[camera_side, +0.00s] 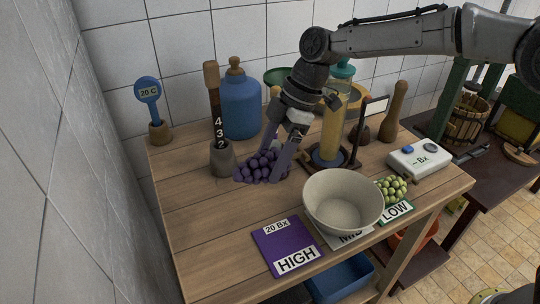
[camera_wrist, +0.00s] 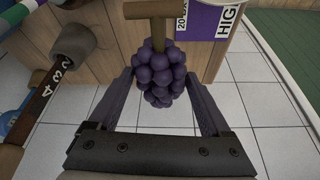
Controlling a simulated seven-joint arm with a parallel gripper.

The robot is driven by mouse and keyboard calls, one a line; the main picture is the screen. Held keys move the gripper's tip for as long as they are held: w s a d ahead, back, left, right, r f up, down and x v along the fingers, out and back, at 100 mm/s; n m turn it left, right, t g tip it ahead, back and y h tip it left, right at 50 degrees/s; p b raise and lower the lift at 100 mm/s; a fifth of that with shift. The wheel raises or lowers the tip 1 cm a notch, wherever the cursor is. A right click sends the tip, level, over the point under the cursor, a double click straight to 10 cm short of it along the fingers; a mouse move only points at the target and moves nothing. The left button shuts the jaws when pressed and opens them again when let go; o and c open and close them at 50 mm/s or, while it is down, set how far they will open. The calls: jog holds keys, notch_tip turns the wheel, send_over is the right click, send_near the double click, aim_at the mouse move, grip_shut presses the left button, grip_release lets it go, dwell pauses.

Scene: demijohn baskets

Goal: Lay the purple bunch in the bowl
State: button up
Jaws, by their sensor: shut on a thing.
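The purple bunch (camera_side: 262,167) of round grapes is between the fingers of my gripper (camera_side: 284,148), above the left part of the table. In the wrist view the purple bunch (camera_wrist: 159,72) has a brown T-shaped stem and sits between the two fingers of my gripper (camera_wrist: 160,100), which is shut on it. The cream bowl (camera_side: 342,203) stands upright at the table's front right, to the right of the bunch and apart from it. The part of its inside that shows looks empty.
A purple HIGH card (camera_side: 285,246) lies left of the bowl. Green grapes (camera_side: 391,189) lie by the LOW card (camera_side: 396,212), right of the bowl. The left front tabletop is clear.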

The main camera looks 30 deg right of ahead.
jog(key=shift+s+d+f+h, duration=0.1)
jog(key=shift+h, duration=1.1)
jog(key=s+d, duration=0.1)
jog(key=d, duration=0.1)
jog(key=s+d, duration=0.1)
jog(key=d, duration=0.1)
jog(key=s+d, duration=0.1)
jog(key=d, duration=0.1)
jog(key=shift+s+d+f, duration=0.2)
jog(key=shift+s+f, duration=0.05)
jog(key=shift+s, duration=0.15)
jog(key=s+d+r+h, duration=0.2)
jog(key=s+d+r, duration=0.1)
jog(key=d, duration=0.3)
jog(key=shift+s+d+r+h, duration=0.15)
jog(key=shift+s+h, duration=0.15)
jog(key=shift+s, duration=0.2)
jog(key=shift+f, duration=4.5)
jog(key=shift+f, duration=0.2)
